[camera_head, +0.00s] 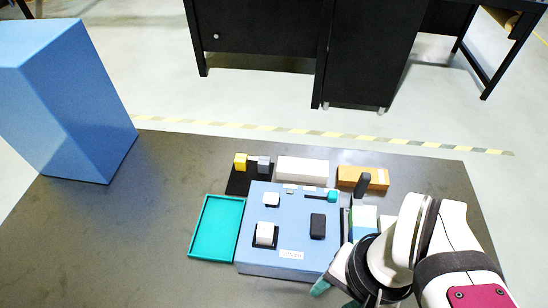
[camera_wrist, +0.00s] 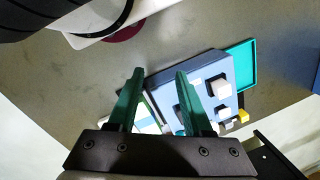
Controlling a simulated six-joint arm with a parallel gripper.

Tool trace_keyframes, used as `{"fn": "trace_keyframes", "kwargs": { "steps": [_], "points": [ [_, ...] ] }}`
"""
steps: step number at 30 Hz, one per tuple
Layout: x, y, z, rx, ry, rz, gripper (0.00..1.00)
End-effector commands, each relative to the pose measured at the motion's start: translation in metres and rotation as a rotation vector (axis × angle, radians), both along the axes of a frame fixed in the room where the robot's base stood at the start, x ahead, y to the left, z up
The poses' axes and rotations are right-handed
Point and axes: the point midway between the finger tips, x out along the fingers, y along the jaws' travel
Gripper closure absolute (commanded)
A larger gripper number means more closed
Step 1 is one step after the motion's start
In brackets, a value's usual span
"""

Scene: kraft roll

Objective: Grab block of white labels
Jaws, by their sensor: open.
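Several white blocks are in view, and I cannot tell for certain which is the block of white labels. A white block (camera_head: 264,233) sits on a dark pad on the blue box (camera_head: 255,264); a smaller white one (camera_head: 272,199) is behind it. A long white block (camera_head: 302,170) lies behind the box. A white-topped block (camera_head: 363,216) stands right of the box, partly hidden by my arm. My gripper (camera_wrist: 159,75) is open and empty, its green fingers apart above the blue box's near edge (camera_wrist: 160,78). In the head view, only a green fingertip (camera_head: 320,288) shows at the box's front right.
A teal tray (camera_head: 192,250) lies left of the box. A yellow block (camera_head: 240,160) and a grey block (camera_head: 263,163) stand on a dark base behind. An orange-brown box (camera_head: 376,180) is at the back right. A large blue block (camera_head: 75,110) stands far left. The table's left front is clear.

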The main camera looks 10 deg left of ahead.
Motion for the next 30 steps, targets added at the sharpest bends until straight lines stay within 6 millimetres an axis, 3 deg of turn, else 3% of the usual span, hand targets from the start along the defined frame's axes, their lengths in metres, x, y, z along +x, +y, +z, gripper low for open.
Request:
{"fn": "trace_keyframes", "kwargs": {
  "steps": [5, 10, 20, 23, 25, 30],
  "points": [
    [0.0, 0.0, 0.0, 0.0, 0.0, 0.0, 0.5],
    [0.0, 0.0, 0.0, 0.0, 0.0, 0.0, 0.22],
    [0.005, 0.004, -0.001, 0.041, 0.059, -0.058, 0.22],
    [0.027, 0.014, -0.003, 0.196, 0.237, -0.26, 0.22],
    [0.054, 0.018, -0.007, 0.347, 0.37, -0.443, 0.22],
    [0.119, 0.002, -0.023, 0.68, 0.575, -0.803, 0.22]
  ]
}}
